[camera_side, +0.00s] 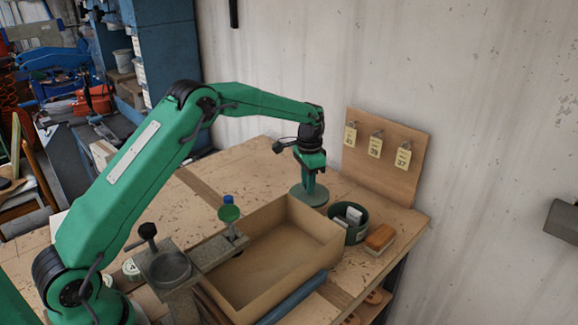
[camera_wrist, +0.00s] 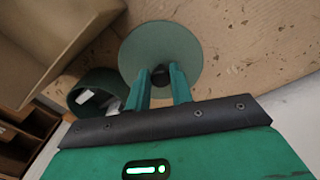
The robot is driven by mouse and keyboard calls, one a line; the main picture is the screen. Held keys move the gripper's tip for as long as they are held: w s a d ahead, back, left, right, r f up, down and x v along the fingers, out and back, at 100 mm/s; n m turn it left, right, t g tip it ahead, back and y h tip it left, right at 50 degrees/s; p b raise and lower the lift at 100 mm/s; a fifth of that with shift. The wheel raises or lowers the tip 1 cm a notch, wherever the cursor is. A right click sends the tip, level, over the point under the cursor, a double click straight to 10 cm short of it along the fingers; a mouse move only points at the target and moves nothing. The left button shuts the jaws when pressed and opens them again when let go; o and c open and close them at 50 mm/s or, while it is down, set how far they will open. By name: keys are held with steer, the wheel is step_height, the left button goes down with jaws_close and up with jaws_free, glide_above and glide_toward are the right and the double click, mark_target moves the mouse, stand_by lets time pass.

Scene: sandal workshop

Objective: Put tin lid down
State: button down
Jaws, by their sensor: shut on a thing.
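The tin lid (camera_side: 309,195) is a flat grey-green disc with a dark knob in its middle. My gripper (camera_side: 309,181) points down and is shut on the knob. In the wrist view the lid (camera_wrist: 160,45) lies flat-on ahead of my gripper (camera_wrist: 159,76), whose fingers hide part of the knob. The lid is low over the bench, by the far corner of the wooden tray; I cannot tell whether it touches the bench. The open green tin (camera_side: 360,234) stands to the right of the lid with pale blocks inside, and it also shows in the wrist view (camera_wrist: 121,76).
The wooden tray (camera_side: 331,254) stands near the lid and the tin. An orange-brown block (camera_side: 380,237) lies right of the tin. A board with numbered tags (camera_side: 391,185) leans at the wall. Bench surface (camera_side: 232,165) left of the lid is clear.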

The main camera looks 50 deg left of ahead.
steer(key=shift+f, duration=2.1)
steer(key=shift+f, duration=0.15)
steer(key=c, duration=1.2)
jaws_free()
steer(key=shift+c, duration=0.2)
step_height(320, 180, up, 12)
steer(key=shift+f, duration=0.2)
steer(key=shift+r, duration=0.4)
steer(key=shift+s+r, duration=0.1)
